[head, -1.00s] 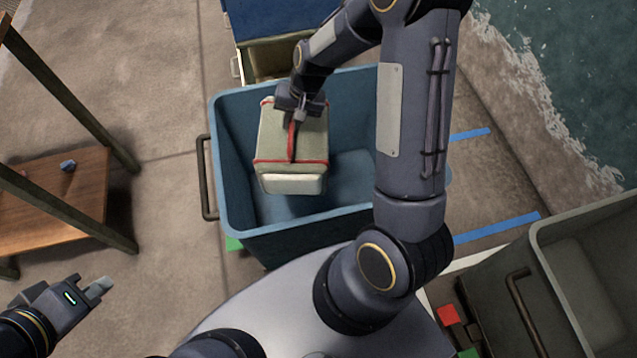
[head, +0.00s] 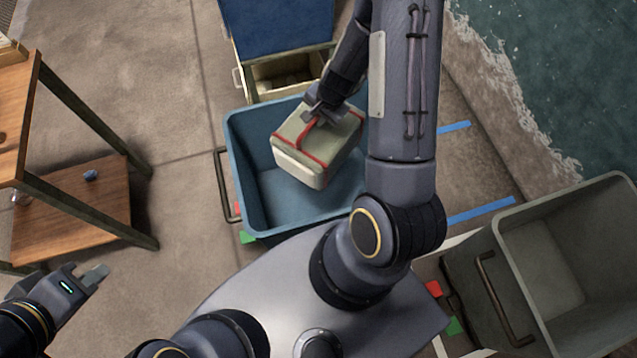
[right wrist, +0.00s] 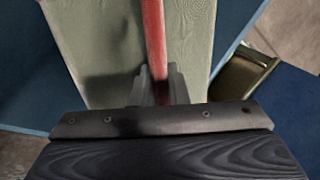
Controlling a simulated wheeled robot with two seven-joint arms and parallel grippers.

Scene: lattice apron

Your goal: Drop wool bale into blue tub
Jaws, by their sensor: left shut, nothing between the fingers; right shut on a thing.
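The wool bale (head: 328,141) is a pale grey-green block with red straps. It hangs tilted over the blue tub (head: 240,150), within its opening in the head view. My right gripper (head: 318,116) is shut on the bale's red strap, which also shows between the fingers in the right wrist view (right wrist: 153,85). Part of the tub's inner floor shows empty below the bale; the tub's right side is hidden by the bale and my right arm. My left gripper (head: 92,276) is shut and empty at the lower left, away from the tub.
A wooden shelf table (head: 75,210) stands at the left with a small blue item (head: 90,175) on it. A blue-lidded box (head: 275,30) stands behind the tub. A grey bin (head: 585,260) is at the right. Blue tape strips (head: 480,211) mark the floor.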

